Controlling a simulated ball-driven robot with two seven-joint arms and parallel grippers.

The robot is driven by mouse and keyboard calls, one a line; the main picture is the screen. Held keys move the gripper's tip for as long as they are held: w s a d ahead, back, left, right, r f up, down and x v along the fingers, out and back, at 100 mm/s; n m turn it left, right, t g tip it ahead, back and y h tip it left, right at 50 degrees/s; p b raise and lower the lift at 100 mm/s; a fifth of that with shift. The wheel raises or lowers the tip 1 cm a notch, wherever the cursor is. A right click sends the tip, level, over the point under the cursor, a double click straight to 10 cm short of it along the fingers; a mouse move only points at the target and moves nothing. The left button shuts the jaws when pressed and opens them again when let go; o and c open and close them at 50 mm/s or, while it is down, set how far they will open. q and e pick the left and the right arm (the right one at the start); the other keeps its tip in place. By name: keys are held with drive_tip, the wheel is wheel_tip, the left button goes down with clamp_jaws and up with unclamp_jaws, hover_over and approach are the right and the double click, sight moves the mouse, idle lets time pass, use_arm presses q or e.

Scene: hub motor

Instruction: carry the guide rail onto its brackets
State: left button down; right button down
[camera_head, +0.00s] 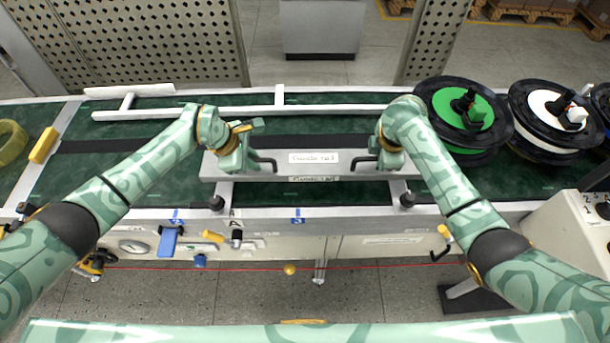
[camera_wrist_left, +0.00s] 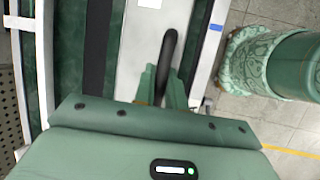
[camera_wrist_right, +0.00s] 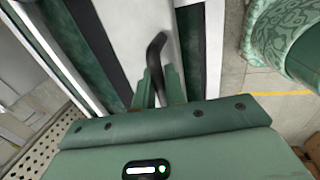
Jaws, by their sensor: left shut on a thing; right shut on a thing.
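The guide rail (camera_head: 314,168) is a long grey bar with white labels and a black handle near each end. It lies level across the front part of the green bench in the head view. My left gripper (camera_wrist_left: 163,88) is shut on the left black handle (camera_wrist_left: 169,50). My right gripper (camera_wrist_right: 157,88) is shut on the right black handle (camera_wrist_right: 155,48). Grey crosspieces (camera_head: 223,191) show at the bench front below the rail, one near each end; they may be the brackets. I cannot tell whether the rail touches them.
Large black reels, one with a green hub (camera_head: 466,125) and one with a white hub (camera_head: 549,108), stand at the right of the bench. A yellow block (camera_head: 43,145) lies at the left. A fixed white rail (camera_head: 250,111) runs behind. A blue clamp (camera_head: 169,241) hangs at the front edge.

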sight(252, 172)
use_arm(q)
drive_tip(key=shift+w+a+f, duration=0.1)
drive_tip(key=shift+a+f, duration=0.1)
drive_tip(key=shift+a, duration=0.05)
use_arm(e)
drive_tip(key=shift+w+a+f, duration=0.2)
drive_tip(key=shift+a, duration=0.05)
drive_tip(key=shift+f, duration=0.1)
